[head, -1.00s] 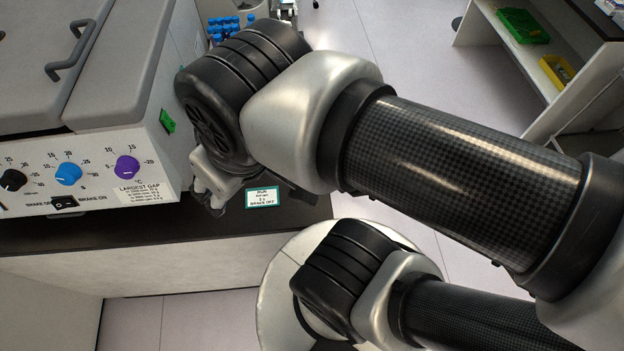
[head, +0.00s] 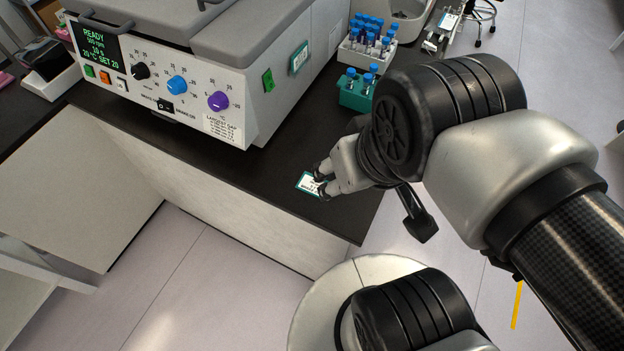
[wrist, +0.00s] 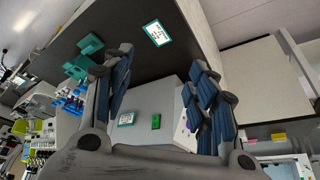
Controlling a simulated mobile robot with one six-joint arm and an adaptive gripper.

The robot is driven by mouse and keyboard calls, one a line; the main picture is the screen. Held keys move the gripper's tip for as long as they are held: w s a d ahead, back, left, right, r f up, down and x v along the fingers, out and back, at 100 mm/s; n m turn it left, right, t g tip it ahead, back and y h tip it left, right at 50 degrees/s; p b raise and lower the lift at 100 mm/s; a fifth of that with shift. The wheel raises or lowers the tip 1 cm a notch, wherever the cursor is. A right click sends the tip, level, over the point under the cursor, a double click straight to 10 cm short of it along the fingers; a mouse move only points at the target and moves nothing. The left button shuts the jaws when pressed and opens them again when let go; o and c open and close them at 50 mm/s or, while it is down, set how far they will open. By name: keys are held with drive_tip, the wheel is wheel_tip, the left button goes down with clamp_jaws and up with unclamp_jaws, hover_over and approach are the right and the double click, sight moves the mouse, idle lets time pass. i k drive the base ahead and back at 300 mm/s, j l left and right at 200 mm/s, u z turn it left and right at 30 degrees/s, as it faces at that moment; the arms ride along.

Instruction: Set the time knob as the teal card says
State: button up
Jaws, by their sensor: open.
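The grey processor's front panel (head: 190,92) shows a black knob (head: 140,71), a blue knob (head: 177,85) and a purple knob (head: 218,101). Their captions are too small to tell which is time. The green display (head: 96,48) reads READY, 10 s and 20 °C SET 20. The teal-edged card (head: 309,184) lies on the dark bench right of the panel. It also shows in the wrist view (wrist: 157,33), too small to read there. My gripper (head: 322,184) is open and empty, over the card's right side in the head view, apart from the knobs.
A green switch (head: 268,80) and another teal-edged card (head: 299,57) are on the machine's side. A teal tube rack (head: 353,97) stands behind my gripper. The bench before the panel is clear.

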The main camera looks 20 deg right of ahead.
sight(177, 84)
drive_tip(key=i+j+z, duration=0.1)
drive_tip(key=j, duration=0.25)
drive_tip(key=i+j, duration=0.3)
drive_tip(key=i+j+z, duration=0.15)
drive_tip(key=j, duration=0.3)
